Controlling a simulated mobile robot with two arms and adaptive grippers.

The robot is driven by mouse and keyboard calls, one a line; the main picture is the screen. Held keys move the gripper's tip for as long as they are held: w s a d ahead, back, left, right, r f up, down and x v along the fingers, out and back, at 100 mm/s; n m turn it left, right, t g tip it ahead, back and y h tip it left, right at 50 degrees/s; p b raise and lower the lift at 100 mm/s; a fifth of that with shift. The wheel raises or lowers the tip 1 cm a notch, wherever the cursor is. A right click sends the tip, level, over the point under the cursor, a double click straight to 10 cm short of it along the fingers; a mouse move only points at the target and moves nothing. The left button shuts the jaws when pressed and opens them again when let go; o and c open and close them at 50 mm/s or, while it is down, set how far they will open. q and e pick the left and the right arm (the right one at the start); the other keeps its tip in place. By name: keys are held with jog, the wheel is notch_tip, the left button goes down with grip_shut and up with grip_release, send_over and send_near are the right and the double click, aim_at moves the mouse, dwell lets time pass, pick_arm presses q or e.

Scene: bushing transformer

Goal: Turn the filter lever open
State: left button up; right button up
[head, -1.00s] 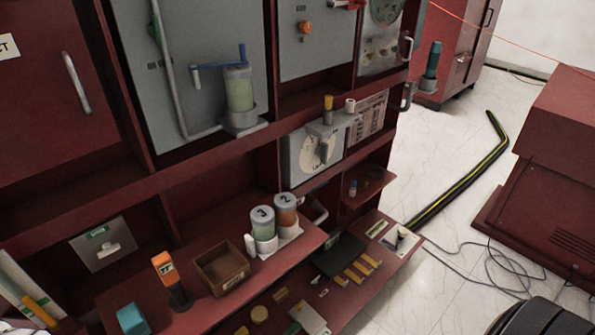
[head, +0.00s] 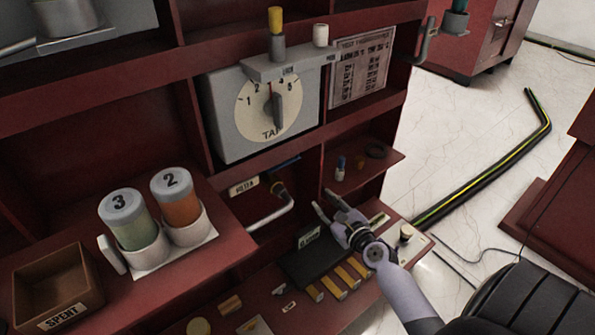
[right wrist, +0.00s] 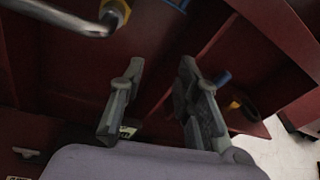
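The filter lever (head: 270,216) is a silver bent handle on a brass fitting (head: 280,189), in the lower bay beside a FILTER label (head: 244,186). In the head view it reaches down and left from the fitting. In the right wrist view the lever (right wrist: 65,19) and fitting (right wrist: 118,10) show at the top left. My right gripper (head: 326,204) is open and empty, to the right of the lever and apart from it. Its two spread fingers also show in the right wrist view (right wrist: 161,68). My left gripper is in neither current view.
A grey TAP dial box (head: 225,118) sits above the lever bay. A small shelf (head: 382,168) with small parts is close to my right gripper. Jars 3 (head: 130,225) and 2 (head: 176,200) stand left. A lower ledge holds a dark pad (head: 308,262) and several strips.

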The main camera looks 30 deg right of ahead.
notch_tip(320, 180, up, 5)
jog(key=m+t+b, duration=0.1)
jog(key=m+t, duration=0.1)
jog(key=m, duration=0.1)
send_near(296, 157)
jog(key=w+b, duration=0.1)
jog(key=w, duration=0.2)
jog(key=w+r+b, duration=0.1)
jog(key=w, duration=0.2)
jog(key=w+d+b, duration=0.1)
jog(key=w, duration=0.3)
jog(key=shift+d+r, duration=0.1)
jog(key=shift+r, duration=0.2)
pick_arm(q)
jog(key=w+d+r+t+h, duration=0.1)
jog(key=w+r+t, duration=0.2)
jog(key=r, duration=0.4)
jog(key=w+d+r+t+h, duration=0.1)
jog(key=w+d+r+t, duration=0.1)
jog(key=w+r+t, duration=0.2)
jog(key=shift+d+r+t+h, duration=0.25)
jog(key=shift+r+t, duration=0.35)
jog(key=shift+r, duration=1.1)
pick_arm(e)
jog(key=shift+w, duration=0.2)
jog(key=shift+c, duration=0.5)
jog(key=c, duration=0.5)
grip_shut()
